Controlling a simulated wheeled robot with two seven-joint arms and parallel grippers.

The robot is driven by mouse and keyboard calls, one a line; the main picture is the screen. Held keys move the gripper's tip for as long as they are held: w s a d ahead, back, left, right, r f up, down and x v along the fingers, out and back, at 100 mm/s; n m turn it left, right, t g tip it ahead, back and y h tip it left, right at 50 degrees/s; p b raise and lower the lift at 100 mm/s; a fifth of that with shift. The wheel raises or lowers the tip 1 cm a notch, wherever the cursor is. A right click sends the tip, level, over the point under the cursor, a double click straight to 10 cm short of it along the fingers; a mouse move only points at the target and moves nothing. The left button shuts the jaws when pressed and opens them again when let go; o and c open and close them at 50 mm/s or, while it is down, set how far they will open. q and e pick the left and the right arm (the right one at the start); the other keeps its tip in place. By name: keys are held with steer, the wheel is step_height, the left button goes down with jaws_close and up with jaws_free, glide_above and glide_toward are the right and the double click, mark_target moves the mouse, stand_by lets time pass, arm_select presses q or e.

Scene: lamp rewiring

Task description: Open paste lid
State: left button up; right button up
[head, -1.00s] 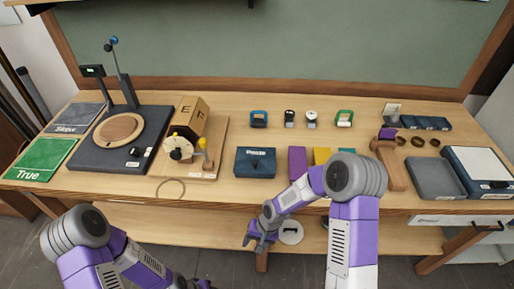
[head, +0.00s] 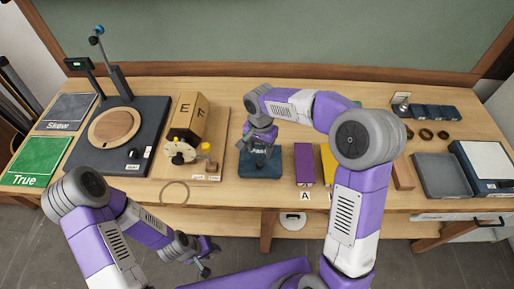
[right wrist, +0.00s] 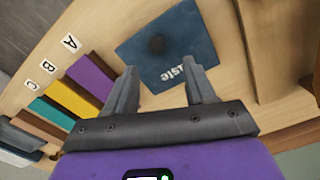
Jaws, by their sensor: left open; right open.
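The paste box (head: 260,165) is a dark blue, flat container on the bench, partly hidden by my right gripper in the head view. My left gripper (head: 205,256) is open and empty, low in front of the bench.
Purple block (head: 304,164) and yellow block (head: 328,163) stand right of the box. Left are a wooden board with a boxed "E" device (head: 187,118) and a wire ring (head: 174,194). A grey tray (head: 440,176) lies at right.

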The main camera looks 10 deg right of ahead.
mark_target(260, 163)
steer(key=f, duration=0.7)
steer(key=shift+s+f+b, duration=0.1)
steer(key=shift+s+b, duration=0.2)
steer(key=shift+b, duration=0.05)
jaws_close()
